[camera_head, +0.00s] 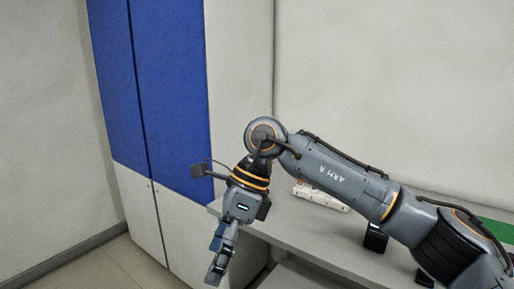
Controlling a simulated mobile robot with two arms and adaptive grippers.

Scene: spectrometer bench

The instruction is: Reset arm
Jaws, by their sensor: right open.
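My right arm comes in from the lower right and bends down at the middle of the picture. My right gripper (217,270) hangs at the end of it, pointing down, in front of the left end of the grey bench (283,229). It is open, and I see nothing between its fingers. It shows nearly side-on and small. My left gripper is not in the picture.
A white power strip (320,198) lies on the bench behind my forearm. A small black object (376,239) stands on the bench below the forearm. A tall cabinet with blue upper doors (168,90) stands at the left. Tiled floor (100,270) shows lower left.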

